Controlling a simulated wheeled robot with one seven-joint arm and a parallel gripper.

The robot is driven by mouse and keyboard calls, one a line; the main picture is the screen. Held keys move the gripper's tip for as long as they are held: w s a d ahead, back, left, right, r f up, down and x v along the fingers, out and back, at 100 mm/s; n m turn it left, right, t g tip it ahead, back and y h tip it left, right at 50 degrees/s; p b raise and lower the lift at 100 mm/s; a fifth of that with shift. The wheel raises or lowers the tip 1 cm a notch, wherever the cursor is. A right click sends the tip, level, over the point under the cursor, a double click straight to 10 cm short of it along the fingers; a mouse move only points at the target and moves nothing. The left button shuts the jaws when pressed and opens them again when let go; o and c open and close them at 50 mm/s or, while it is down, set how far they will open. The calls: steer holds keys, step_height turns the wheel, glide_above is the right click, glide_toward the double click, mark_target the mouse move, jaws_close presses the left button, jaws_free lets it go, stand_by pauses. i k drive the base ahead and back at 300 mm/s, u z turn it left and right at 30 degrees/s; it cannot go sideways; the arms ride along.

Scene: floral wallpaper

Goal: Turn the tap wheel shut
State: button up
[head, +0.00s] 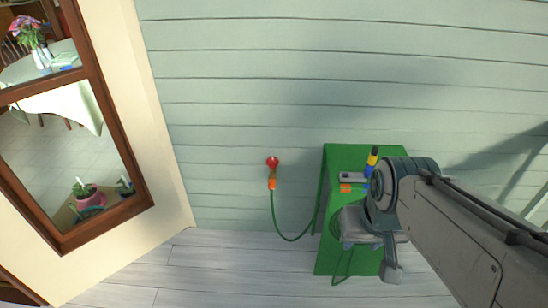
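The red tap wheel (272,161) sits on a small tap fixed to the pale green plank wall, near the middle of the head view. Below it an orange hose connector (272,184) joins a green hose (278,227) that hangs down and curves right. My gripper (370,255) is at the end of my arm, to the right of and lower than the wheel, in front of a green table or box. It is well apart from the wheel. Its fingertips are small and partly hidden, so I cannot tell whether it is open or shut.
The green table or box (343,158) stands against the wall, with a yellow-and-blue item (371,160) and a grey-and-orange item (352,182) on top. A brown-framed window (149,196) is at the left. The wall around the tap and the pale plank floor (215,262) below look clear.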

mark_target(272, 162)
steer(key=k, duration=0.65)
steer(key=u, duration=0.8)
steer(key=i, duration=1.6)
steer(key=z, duration=0.9)
